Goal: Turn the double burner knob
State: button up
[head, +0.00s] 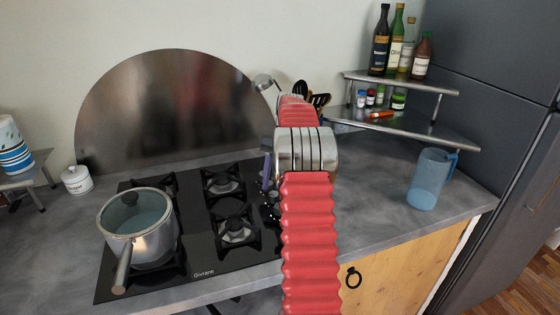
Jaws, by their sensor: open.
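The black gas cooktop (215,262) is set into the grey counter, with several burners showing. The knobs (270,212) are at its right side, dark with small pale marks, and my arm covers much of that strip. I cannot tell which of them is the double burner knob. My red ribbed arm reaches forward over the cooktop's right edge. Only part of my gripper (267,172) shows, as a purple-grey piece left of the silver arm joint, above the knob area. It is open, with the rest hidden behind the arm. I cannot tell whether it touches a knob.
A steel pot (150,243) with a glass lid stands on the left burners, its handle pointing forward. A blue pitcher (429,180) stands on the right counter. A corner shelf (440,140) holds jars and bottles, with utensils (318,99) behind my arm. A dark fridge (490,90) bounds the right.

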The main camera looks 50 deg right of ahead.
jog(key=v, duration=1)
dwell(0.4)
dwell(0.5)
